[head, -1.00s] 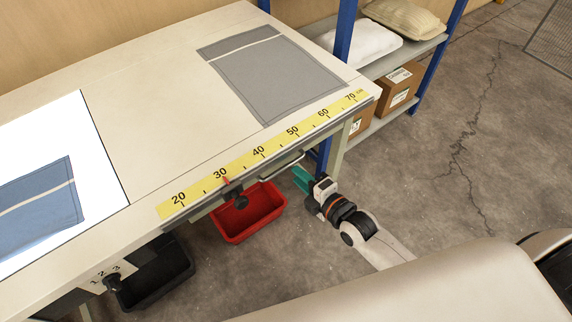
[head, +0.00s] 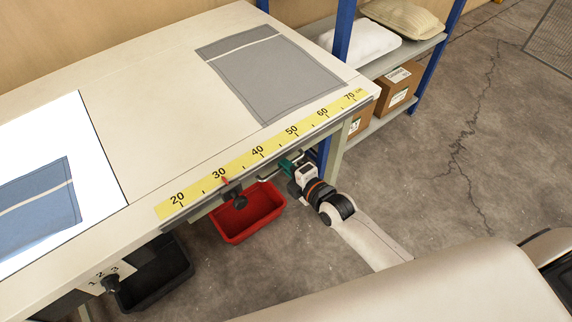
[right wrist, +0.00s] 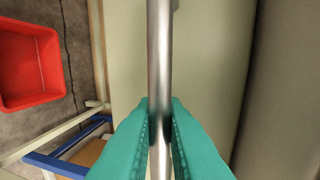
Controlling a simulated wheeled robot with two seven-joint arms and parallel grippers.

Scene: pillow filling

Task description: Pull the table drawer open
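The metal bar handle (head: 268,178) is under the table's front edge, below the yellow ruler. My right gripper (head: 288,164) is at this handle. In the right wrist view, its teal fingers (right wrist: 160,105) lie close on both sides of the bar (right wrist: 160,45) and appear shut on it. A pale panel (right wrist: 125,50) lies behind the bar; it looks like the drawer front. The table top (head: 160,110) hides most of the drawer in the head view. My left gripper is not in view.
A red bin (head: 245,222) sits below the table edge, left of my right gripper; it also shows in the right wrist view (right wrist: 30,60). A black bin (head: 155,280) stands farther left. A blue-post shelf (head: 342,35) is behind. Floor at right is clear.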

